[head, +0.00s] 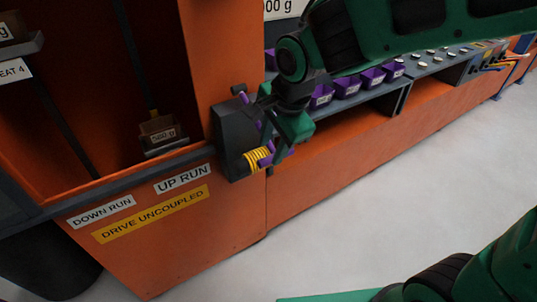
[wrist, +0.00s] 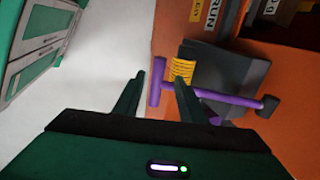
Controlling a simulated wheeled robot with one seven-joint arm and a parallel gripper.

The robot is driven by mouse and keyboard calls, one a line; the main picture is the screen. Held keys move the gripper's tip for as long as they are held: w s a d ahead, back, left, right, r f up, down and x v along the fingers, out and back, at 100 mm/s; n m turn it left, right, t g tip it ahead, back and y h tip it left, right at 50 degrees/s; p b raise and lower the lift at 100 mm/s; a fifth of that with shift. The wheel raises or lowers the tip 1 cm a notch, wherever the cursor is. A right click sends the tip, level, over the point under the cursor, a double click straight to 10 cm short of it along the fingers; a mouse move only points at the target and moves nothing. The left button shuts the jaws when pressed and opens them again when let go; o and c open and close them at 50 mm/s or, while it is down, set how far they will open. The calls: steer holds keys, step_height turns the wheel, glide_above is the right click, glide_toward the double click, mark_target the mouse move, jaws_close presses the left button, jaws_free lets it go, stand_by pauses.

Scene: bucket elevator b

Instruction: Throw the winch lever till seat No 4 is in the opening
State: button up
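The winch (head: 236,140) is a dark housing on the orange cabinet's corner, with a yellow coil (head: 257,158). Its purple lever (head: 289,153) is partly hidden by my gripper (head: 292,126) in the head view. In the wrist view the purple lever (wrist: 211,95) has a crossbar at its left end and a dark knob at its right end. My open gripper (wrist: 160,78) has its fingers either side of the crossbar; I cannot tell whether they touch it. The seat labelled SEAT 4 (head: 15,72) is at the far left, carrying a brown box, partly cut off by the frame.
Another seat with a box marked 580 g (head: 158,132) hangs in the opening above the UP RUN label (head: 182,179). A yellow label (head: 152,213) reads DRIVE UNCOUPLED. Purple bins (head: 347,86) line a shelf at right. The pale floor (head: 370,200) in front is clear.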

steer(key=shift+v, duration=1.9)
steer(key=d+n+h, duration=0.1)
steer(key=d+h, duration=0.1)
steer(key=d, duration=1.2)
steer(key=s+d+f+n+g, duration=0.1)
steer(key=s+d+f+n, duration=0.1)
steer(key=s+d, duration=0.7)
steer(key=s+d+f+n+g, duration=0.2)
steer(key=s+d+n, duration=0.1)
steer(key=s+d, duration=0.6)
steer(key=d, duration=0.3)
steer(key=shift+s+f, duration=0.35)
steer(key=shift+d, duration=0.1)
